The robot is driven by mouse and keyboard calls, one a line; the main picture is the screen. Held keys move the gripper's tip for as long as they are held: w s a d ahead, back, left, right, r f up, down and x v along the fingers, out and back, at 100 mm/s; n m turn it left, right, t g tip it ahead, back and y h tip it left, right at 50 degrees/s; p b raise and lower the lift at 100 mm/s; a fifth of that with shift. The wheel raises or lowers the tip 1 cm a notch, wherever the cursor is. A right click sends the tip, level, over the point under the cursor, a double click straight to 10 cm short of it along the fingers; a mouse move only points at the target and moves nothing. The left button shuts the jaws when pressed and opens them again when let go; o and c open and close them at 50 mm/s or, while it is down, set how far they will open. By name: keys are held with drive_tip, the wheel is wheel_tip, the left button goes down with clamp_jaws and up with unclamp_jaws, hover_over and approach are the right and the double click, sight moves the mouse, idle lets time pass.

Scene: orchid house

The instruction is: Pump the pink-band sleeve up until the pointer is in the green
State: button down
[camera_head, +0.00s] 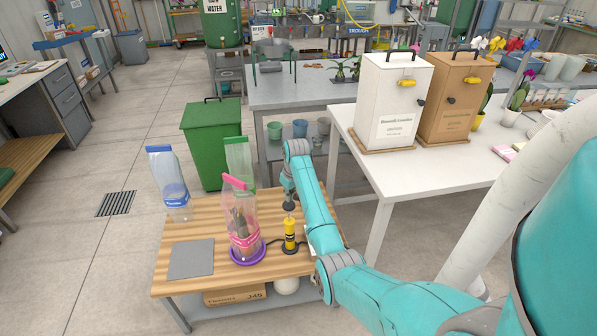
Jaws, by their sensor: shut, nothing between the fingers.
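The pink-band sleeve (243,222), clear with a pink clip on top and a pink band low down, stands upright on a purple ring-like base (248,257) on the wooden bench. A dark plant-like shape shows inside it. A yellow hand pump (290,236) with a dark top stands just right of it. My gripper (289,194), small and dark, points down directly above the pump, shut and empty; I cannot tell whether it touches the pump's top. No gauge pointer or green zone can be made out.
A blue-topped sleeve (170,185) and a green-topped sleeve (238,160) stand on the same bench (215,217). A grey flat plate (191,259) lies at front left. A green bin (212,135) stands behind. A white table (365,160) with two cabinets is to the right.

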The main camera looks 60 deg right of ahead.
sight(289, 210)
drive_tip(key=shift+f, duration=0.1)
idle(0.4)
idle(2.8)
idle(0.5)
drive_tip(key=shift+f, duration=3.9)
drive_tip(key=shift+r, duration=4)
drive_tip(key=shift+f, duration=0.15)
